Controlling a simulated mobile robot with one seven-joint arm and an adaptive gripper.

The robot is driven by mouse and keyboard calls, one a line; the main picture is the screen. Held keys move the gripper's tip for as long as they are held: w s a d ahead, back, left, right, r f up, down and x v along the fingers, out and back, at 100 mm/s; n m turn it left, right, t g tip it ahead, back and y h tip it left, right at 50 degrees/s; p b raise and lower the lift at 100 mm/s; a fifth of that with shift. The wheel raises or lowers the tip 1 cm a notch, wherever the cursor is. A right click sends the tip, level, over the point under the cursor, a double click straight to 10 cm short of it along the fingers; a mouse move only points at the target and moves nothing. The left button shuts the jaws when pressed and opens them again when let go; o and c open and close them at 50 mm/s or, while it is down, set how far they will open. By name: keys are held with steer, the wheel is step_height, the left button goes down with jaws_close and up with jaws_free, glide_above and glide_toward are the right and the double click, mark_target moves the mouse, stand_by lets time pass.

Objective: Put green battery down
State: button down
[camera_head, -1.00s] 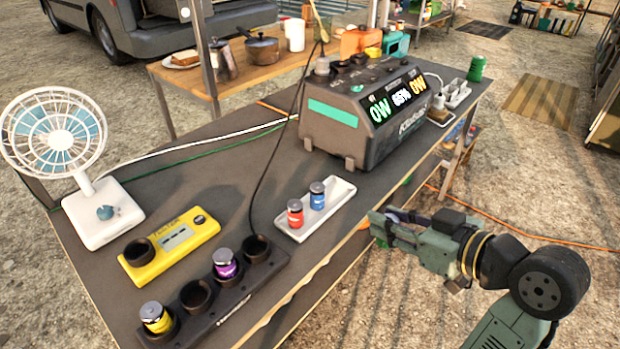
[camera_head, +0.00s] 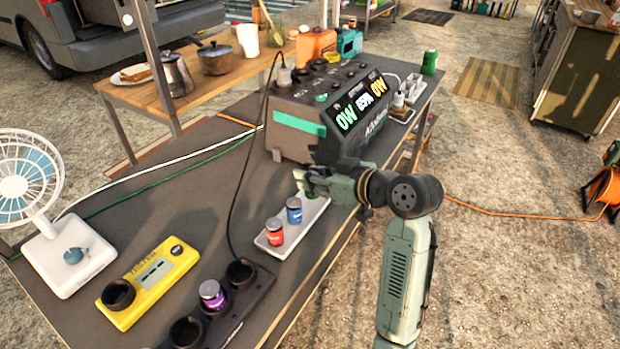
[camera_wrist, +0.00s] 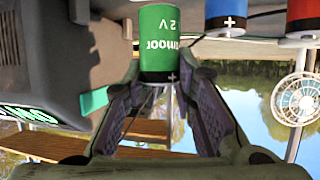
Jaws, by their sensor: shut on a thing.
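My gripper (camera_head: 318,181) is shut on the green battery (camera_wrist: 160,45), which sits between the two fingers in the wrist view. In the head view the gripper is over the far end of the white tray (camera_head: 264,243), and only a sliver of the green battery (camera_head: 299,177) shows. The blue battery (camera_head: 294,211) and the red battery (camera_head: 274,231) stand upright in the tray, nearer the camera. They also show in the wrist view, blue (camera_wrist: 225,15) beside the green one and red (camera_wrist: 302,20) farther right. Whether the green battery touches the tray is hidden.
The dark power station (camera_head: 320,115) stands close behind my gripper. A black charger (camera_head: 245,300) holds a purple battery (camera_head: 212,295). A yellow tester (camera_head: 150,280) and a fan (camera_head: 65,255) stand left. A black cable (camera_head: 236,190) crosses the table.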

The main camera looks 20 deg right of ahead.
steer(key=shift+w+f, duration=0.1)
steer(key=shift+w, duration=0.65)
step_height(320, 180, down, 3)
steer(key=shift+f+p, duration=0.1)
steer(key=shift+p, duration=0.5)
steer(key=shift+f, duration=0.15)
steer(key=shift+f, duration=0.1)
steer(key=shift+f+b, duration=0.15)
steer(key=shift+b, duration=0.15)
steer(key=c, duration=1.6)
jaws_free()
